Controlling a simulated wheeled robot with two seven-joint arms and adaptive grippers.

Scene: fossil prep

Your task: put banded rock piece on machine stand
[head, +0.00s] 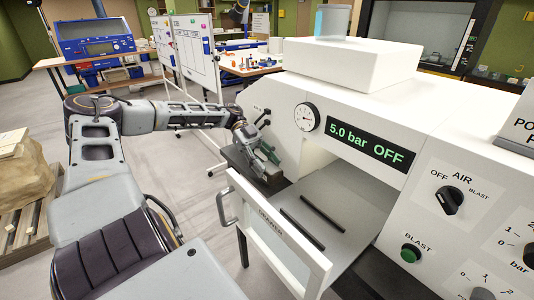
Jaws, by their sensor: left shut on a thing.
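My left gripper (266,152) is beside the left end of the white blasting machine (400,105), above a dark ledge. It is shut on a small grey-green thing, which is probably the banded rock piece; fingers and distance hide its bands. My right gripper is not in view.
The machine's display (370,142) reads 5.0 bar OFF. The air knob (449,200) and green blast button (411,252) are on its right panel. The door's handle (226,206) sticks out to the left. A wrapped block (22,185) on a pallet stands at the far left.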

